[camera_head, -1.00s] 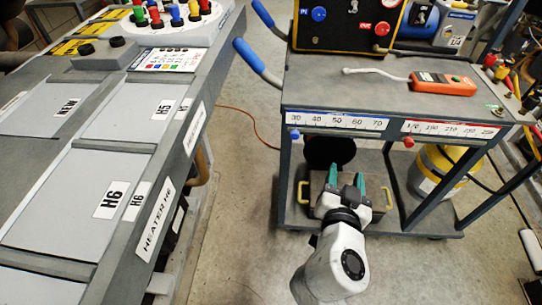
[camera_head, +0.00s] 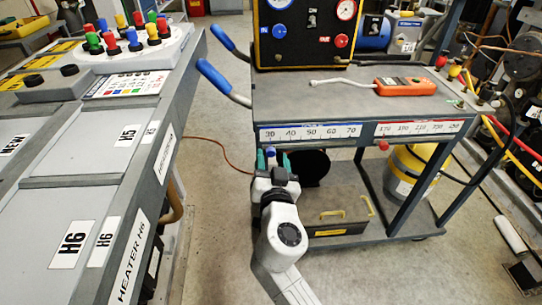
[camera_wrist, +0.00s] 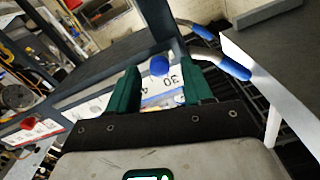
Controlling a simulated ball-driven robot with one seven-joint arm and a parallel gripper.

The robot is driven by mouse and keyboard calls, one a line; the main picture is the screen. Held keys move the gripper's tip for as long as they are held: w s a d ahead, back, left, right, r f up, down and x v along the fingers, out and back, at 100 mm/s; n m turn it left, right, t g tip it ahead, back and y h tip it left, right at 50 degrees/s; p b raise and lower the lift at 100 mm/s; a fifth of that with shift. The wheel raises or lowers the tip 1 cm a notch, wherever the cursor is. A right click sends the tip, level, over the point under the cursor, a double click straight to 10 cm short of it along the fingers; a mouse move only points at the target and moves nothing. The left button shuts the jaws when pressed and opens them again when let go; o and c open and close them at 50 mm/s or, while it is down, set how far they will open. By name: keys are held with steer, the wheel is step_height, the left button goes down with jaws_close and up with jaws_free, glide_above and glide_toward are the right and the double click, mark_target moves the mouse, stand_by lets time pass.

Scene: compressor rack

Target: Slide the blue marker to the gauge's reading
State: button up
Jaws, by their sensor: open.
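The blue marker (camera_wrist: 160,66) is a round blue knob on the front edge of the cart, by the 30 end of the blue-edged scale (camera_head: 310,132). In the wrist view it appears between the green fingertips of my gripper (camera_wrist: 161,76); I cannot tell whether they touch it.
A red marker (camera_head: 383,145) sits under the red-edged scale (camera_head: 420,127) to the right. An orange meter (camera_head: 404,87) lies on the cart top. Blue-gripped handles (camera_head: 214,77) stick out at the cart's left. The heater console (camera_head: 80,150) stands left, across a floor gap.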

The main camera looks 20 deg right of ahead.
steer(key=shift+w+d, duration=0.25)
steer(key=shift+w, duration=0.45)
steer(key=shift+c, duration=0.3)
jaws_close()
